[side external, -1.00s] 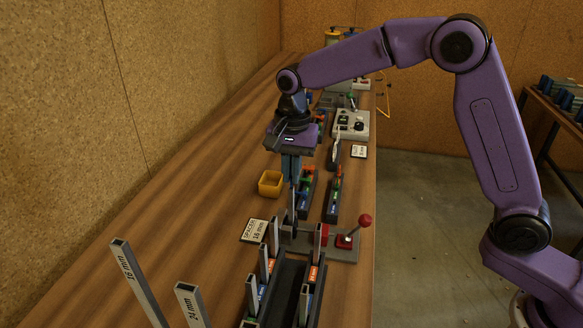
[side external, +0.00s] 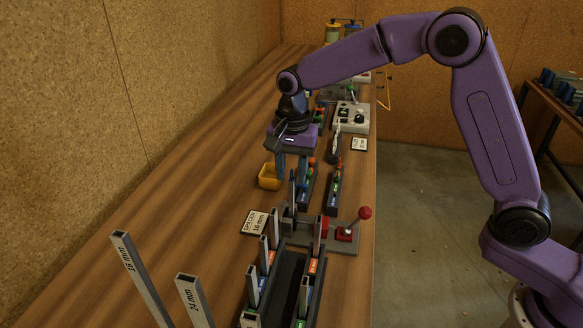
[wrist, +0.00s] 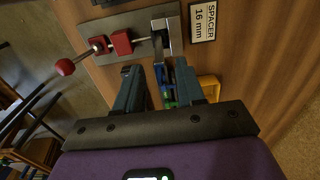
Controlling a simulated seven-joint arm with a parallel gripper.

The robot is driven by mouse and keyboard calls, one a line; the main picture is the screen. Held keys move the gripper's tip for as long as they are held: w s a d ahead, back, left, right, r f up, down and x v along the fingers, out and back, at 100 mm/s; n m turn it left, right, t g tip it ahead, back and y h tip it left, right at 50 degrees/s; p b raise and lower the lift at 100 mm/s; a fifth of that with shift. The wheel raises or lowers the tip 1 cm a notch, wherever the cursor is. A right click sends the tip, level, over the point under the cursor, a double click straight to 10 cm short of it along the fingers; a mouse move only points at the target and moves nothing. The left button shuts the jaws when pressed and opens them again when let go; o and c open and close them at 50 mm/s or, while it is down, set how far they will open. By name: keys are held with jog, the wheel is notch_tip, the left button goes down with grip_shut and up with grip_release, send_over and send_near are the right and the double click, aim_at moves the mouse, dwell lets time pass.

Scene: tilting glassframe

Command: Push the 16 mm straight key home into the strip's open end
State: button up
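My gripper (side external: 292,168) is above the clamp fixture in the side view, its two blue fingers spread apart with nothing held. In the wrist view the open gripper (wrist: 160,82) also shows empty space between its fingers. A slim dark upright piece, apparently the 16 mm key (side external: 292,186), stands below and between the fingers at the fixture; it also shows in the wrist view (wrist: 159,48). A light grey metal piece, possibly the strip (wrist: 175,36), lies beside it in the fixture. How deep the key sits in the open end cannot be told.
The fixture has a red-knobbed lever (side external: 365,213) and red blocks. A card reading "SPACER 16 mm" (side external: 254,222) lies left of it. A yellow bin (side external: 269,177), key racks (side external: 332,196) and a rack of upright grey bars (side external: 285,285) stand around.

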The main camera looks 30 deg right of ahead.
aim_at(293, 179)
notch_tip(293, 179, up, 18)
jog(key=shift+f, duration=0.25)
dwell(0.5)
jog(key=shift+s+d, duration=0.1)
jog(key=s+d+f+n, duration=0.5)
jog(key=s+n, duration=0.2)
jog(key=s, duration=0.4)
jog(key=s+d+f+n, duration=0.5)
jog(key=s+n, duration=0.2)
jog(key=s, duration=0.4)
jog(key=s+d+f+n, duration=0.5)
jog(key=s+n, duration=0.2)
jog(key=s, duration=0.5)
jog(key=shift+d+n, duration=0.2)
jog(key=shift+n, duration=0.1)
